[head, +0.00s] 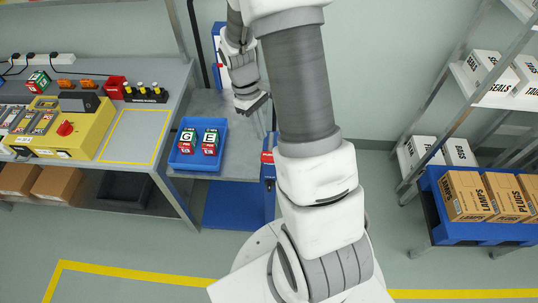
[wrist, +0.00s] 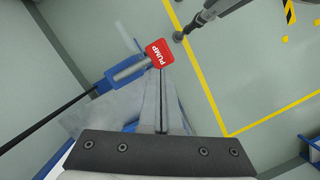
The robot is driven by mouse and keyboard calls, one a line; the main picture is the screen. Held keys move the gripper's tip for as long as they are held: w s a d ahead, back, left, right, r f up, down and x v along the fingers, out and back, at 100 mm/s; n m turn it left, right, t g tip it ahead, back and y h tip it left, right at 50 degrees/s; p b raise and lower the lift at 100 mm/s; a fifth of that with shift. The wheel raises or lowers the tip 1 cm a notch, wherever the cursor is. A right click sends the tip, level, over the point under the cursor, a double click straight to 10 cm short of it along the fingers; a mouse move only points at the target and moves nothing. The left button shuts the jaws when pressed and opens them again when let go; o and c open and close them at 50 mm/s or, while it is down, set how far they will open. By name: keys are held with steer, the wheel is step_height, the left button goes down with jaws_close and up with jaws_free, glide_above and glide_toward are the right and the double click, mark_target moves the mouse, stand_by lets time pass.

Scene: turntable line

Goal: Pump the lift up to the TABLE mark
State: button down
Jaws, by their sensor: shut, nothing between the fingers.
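The lift has a grey platform (head: 228,104) beside the left table, above a blue base (head: 232,206). A red block marked PUMP (wrist: 159,53) sits by a blue bar and a grey rod in the wrist view. A red patch (head: 267,157) on a blue post in the head view may be the same part, partly behind my arm. My gripper (wrist: 164,74) is shut and empty, its tips at the lower edge of the red block in the picture; I cannot tell if they touch. The TABLE mark is not readable.
A blue tray (head: 185,166) with two lettered cubes sits on the platform's front. The left table (head: 176,82) holds a yellow machine (head: 62,125). Shelves and a blue pallet (head: 478,231) with boxes stand at right. Yellow lines mark the floor in front.

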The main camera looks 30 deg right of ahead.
mark_target(268, 155)
steer(key=shift+b+x, duration=2.05)
steer(key=shift+x, duration=1.1)
